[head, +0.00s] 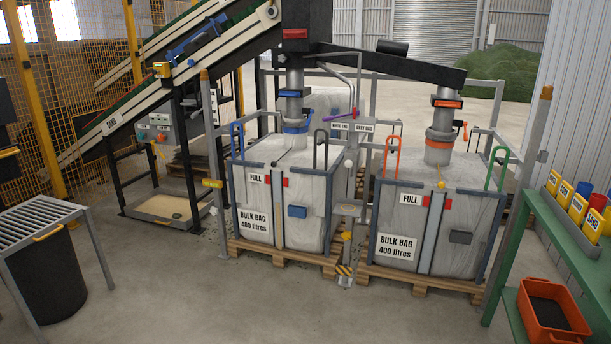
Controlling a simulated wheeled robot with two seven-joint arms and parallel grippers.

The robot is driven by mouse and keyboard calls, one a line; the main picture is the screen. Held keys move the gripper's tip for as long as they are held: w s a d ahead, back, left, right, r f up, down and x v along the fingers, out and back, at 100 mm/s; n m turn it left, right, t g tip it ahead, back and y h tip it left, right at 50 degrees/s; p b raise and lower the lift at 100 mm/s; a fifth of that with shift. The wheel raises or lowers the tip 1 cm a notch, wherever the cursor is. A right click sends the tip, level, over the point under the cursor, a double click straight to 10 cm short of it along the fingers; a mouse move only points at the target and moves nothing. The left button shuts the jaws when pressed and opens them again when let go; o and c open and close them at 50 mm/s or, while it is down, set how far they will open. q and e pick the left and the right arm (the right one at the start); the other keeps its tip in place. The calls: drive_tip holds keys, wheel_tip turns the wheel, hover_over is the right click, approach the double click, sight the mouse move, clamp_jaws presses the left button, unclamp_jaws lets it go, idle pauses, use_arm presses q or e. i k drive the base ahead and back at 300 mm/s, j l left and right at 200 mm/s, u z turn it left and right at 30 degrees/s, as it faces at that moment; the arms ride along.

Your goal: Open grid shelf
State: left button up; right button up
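A grey slatted grid shelf (34,228) stands at the left edge of the head view, on thin grey legs. It lies flat, and a yellow handle (48,234) shows on its front edge. A black bin (50,280) stands beneath it and is partly hidden by it. The left end of the shelf is cut off by the picture edge. Neither of my grippers is in view.
Two full bulk bags, a left one (265,200) and a right one (410,220), stand framed on pallets. A conveyor (120,115) slopes behind a low tray (170,208). A green bench (560,240) with an orange crate (553,310) stands right. The front floor is clear.

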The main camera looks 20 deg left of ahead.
sight(48, 230)
drive_tip(key=i+j+u, duration=0.1)
drive_tip(key=i+u, duration=0.7)
drive_tip(key=i+l+u, duration=0.25)
drive_tip(key=i+u, duration=0.95)
drive_tip(key=i+j, duration=0.15)
drive_tip(key=i, duration=0.2)
drive_tip(key=i+j+z, duration=0.1)
drive_tip(key=i, duration=0.25)
drive_tip(key=i+j+z, duration=0.65)
drive_tip(key=i+j, duration=0.05)
drive_tip(key=i, duration=0.1)
